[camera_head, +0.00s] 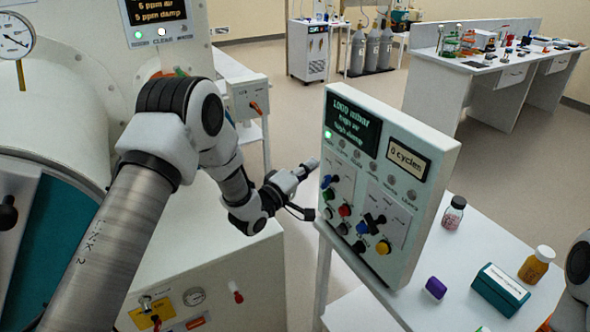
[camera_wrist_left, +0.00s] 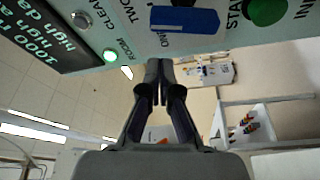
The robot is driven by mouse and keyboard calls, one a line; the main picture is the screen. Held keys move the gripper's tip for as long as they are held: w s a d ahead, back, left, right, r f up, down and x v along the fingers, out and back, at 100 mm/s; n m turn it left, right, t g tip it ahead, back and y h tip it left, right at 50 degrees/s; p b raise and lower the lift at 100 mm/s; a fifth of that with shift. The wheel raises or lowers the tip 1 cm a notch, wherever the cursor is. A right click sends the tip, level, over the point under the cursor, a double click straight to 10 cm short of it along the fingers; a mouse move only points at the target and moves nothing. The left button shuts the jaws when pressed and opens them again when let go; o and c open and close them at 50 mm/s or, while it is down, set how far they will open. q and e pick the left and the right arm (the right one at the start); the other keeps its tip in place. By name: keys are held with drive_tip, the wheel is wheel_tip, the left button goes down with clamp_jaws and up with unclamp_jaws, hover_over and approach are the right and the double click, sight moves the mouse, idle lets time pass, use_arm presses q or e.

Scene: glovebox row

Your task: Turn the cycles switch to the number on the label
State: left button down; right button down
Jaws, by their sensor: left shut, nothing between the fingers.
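The control panel (camera_head: 342,147) stands upright on a white table, with a dark screen and a white label (camera_head: 408,158) that seems to read "6 cycles"; the digit is small. A blue switch (camera_head: 326,181) is at its left, and a black cross-shaped knob (camera_head: 374,222) sits lower right on its own plate. The lettering is too small to tell which is the cycles switch. My left gripper (camera_head: 312,165) is shut and empty by the panel's left edge. In the left wrist view its fingertips (camera_wrist_left: 157,68) are just below the blue switch (camera_wrist_left: 184,20), apart from it.
Several coloured buttons, such as a yellow one (camera_head: 383,247), surround the knobs. A teal box (camera_head: 499,290), a purple block (camera_head: 435,287) and two bottles (camera_head: 453,213) (camera_head: 536,264) stand right of the panel. Part of my right arm shows at the right edge.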

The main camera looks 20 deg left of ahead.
sight(326, 182)
use_arm(q)
drive_tip(key=shift+s+d+f+p, duration=0.2)
drive_tip(key=shift+s+d+f, duration=0.15)
drive_tip(key=shift+s+d, duration=0.25)
drive_tip(key=shift+s+d+f+p, duration=0.2)
drive_tip(key=shift+s+d+f, duration=0.15)
drive_tip(key=shift+s+d, duration=0.25)
drive_tip(key=shift+w+f, duration=0.1)
drive_tip(key=shift+w, duration=0.05)
